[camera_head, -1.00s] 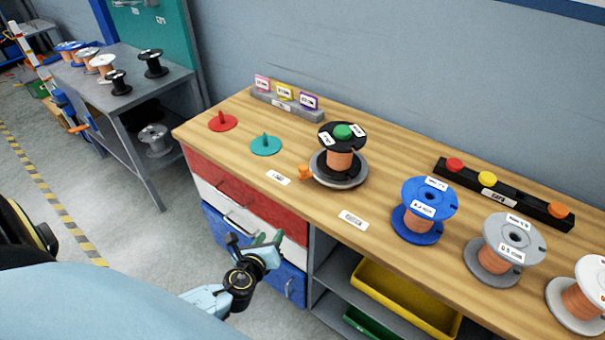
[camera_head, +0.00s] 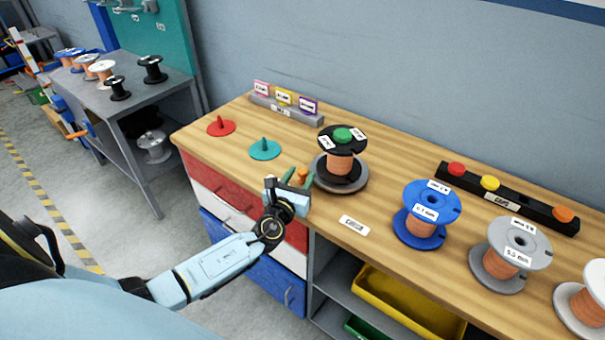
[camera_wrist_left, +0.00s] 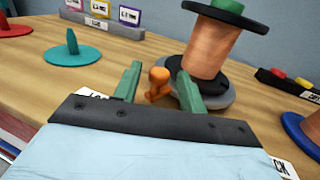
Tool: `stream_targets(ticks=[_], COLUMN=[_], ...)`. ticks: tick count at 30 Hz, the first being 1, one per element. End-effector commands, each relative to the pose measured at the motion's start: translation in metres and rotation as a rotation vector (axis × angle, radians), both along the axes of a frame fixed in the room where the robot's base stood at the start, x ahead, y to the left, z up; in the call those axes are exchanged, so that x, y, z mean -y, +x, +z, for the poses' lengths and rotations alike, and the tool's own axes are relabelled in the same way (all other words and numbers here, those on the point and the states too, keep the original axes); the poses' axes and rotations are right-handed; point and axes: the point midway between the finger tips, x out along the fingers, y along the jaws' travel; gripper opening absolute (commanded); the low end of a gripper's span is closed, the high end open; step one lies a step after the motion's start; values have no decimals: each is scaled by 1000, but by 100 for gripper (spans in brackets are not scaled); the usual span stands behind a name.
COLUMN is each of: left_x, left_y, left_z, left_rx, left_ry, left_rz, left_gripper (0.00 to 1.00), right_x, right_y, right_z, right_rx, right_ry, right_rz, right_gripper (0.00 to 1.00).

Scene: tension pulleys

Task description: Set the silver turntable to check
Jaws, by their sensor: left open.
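The silver turntable (camera_head: 352,187) is a grey disc on the bench, bearing a black-flanged copper spool (camera_head: 341,160) with a green cap on top. Its orange knob (camera_head: 303,174) sticks out from the disc's left front side. My left gripper (camera_head: 298,181) is open at the knob. In the left wrist view the knob (camera_wrist_left: 158,82) stands between the two green fingers, with gaps on both sides. A white label (camera_head: 354,225) lies on the bench right of the gripper, its text too small to read. Another label (camera_wrist_left: 90,93) is partly hidden by the gripper.
A red disc (camera_head: 221,127) and a teal disc (camera_head: 265,149) with pegs lie to the left. A blue spool (camera_head: 430,195) and a grey spool (camera_head: 512,235) stand to the right. A black rack with coloured caps (camera_head: 530,208) lies behind them.

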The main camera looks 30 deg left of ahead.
Motion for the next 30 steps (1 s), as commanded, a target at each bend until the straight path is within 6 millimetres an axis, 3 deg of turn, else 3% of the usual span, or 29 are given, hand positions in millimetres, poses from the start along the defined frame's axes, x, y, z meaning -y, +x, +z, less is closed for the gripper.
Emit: stream_targets(ticks=[6,16,25,30], left_x=[-3,-4,-4,-4], left_y=[19,22,22,22], left_z=[-1,0,0,0], left_rx=[-1,-1,-1,-1], left_ry=[1,0,0,0], left_rz=[-1,-1,-1,-1], left_gripper=[42,42,2,0], right_x=[12,18,12,9], right_y=[-2,-1,1,2], right_z=[-4,-4,-4,-4], right_rx=[-4,-3,1,4], right_ry=[-15,-24,-15,-11], right_rz=[6,9,7,6], right_gripper=[67,67,67,67])
